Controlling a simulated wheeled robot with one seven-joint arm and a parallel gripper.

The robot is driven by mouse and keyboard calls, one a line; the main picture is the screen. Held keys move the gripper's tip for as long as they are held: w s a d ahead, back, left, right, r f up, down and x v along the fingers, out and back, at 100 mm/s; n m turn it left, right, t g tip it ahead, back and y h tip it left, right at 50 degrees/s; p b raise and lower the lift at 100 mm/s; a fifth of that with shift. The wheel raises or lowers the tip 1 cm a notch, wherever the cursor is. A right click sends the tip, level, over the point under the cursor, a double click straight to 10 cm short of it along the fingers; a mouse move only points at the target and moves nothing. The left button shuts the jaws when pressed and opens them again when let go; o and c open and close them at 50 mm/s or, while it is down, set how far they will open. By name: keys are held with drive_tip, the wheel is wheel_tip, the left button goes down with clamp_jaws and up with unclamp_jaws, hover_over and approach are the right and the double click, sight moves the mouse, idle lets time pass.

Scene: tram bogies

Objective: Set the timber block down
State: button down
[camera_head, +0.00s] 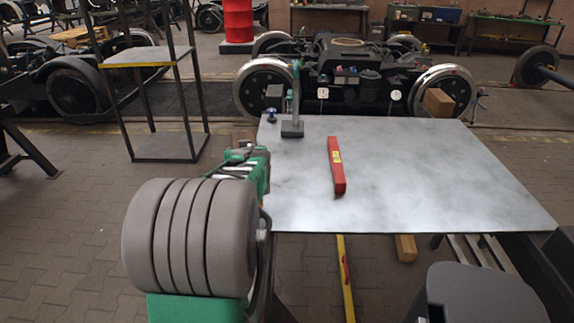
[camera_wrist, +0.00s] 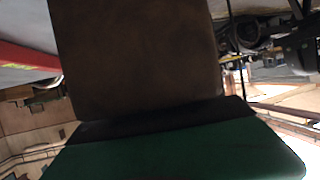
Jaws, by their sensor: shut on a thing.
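The timber block (camera_wrist: 135,55) fills the upper middle of the wrist view as a large, dark brown face, very close to the camera. My gripper (camera_wrist: 160,122) shows there as a dark pad and a green part against the block's lower edge, and it is shut on the block. In the head view, my grey and green arm reaches from the lower left to the left edge of the metal-topped table (camera_head: 440,190). The held block cannot be made out there, and my arm hides part of that area. Whether the block touches any surface cannot be told.
A red bar (camera_head: 337,165) lies mid-table; it also shows in the wrist view (camera_wrist: 25,58). A stand with a dark base (camera_head: 292,129) is at the back left. Another wooden block (camera_head: 438,102) is by the back right edge. The table's right side is clear.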

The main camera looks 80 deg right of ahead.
drive_tip(key=s+d+f+m+g+h+b, duration=0.1)
drive_tip(key=s+d+f, duration=0.15)
drive_tip(key=s, duration=0.35)
drive_tip(key=s+d+f+m+g+b, duration=0.2)
drive_tip(key=s+d, duration=0.2)
drive_tip(key=s, duration=0.1)
drive_tip(key=shift+d+r+p+x, duration=0.3)
drive_tip(key=shift+r+x, duration=0.35)
drive_tip(key=shift+x, duration=2.35)
drive_tip(key=shift+d+r+p+x, duration=0.35)
drive_tip(key=shift+r+x, duration=0.35)
drive_tip(key=shift+x, duration=2.25)
drive_tip(key=shift+d+r+p+x, duration=0.3)
drive_tip(key=shift+r+x, duration=0.35)
drive_tip(key=shift+x, duration=2.35)
drive_tip(key=shift+f, duration=0.1)
drive_tip(key=shift+f, duration=0.15)
drive_tip(key=shift+c, duration=0.7)
unclamp_jaws()
drive_tip(key=shift+a+f, duration=0.1)
drive_tip(key=shift+f, duration=0.05)
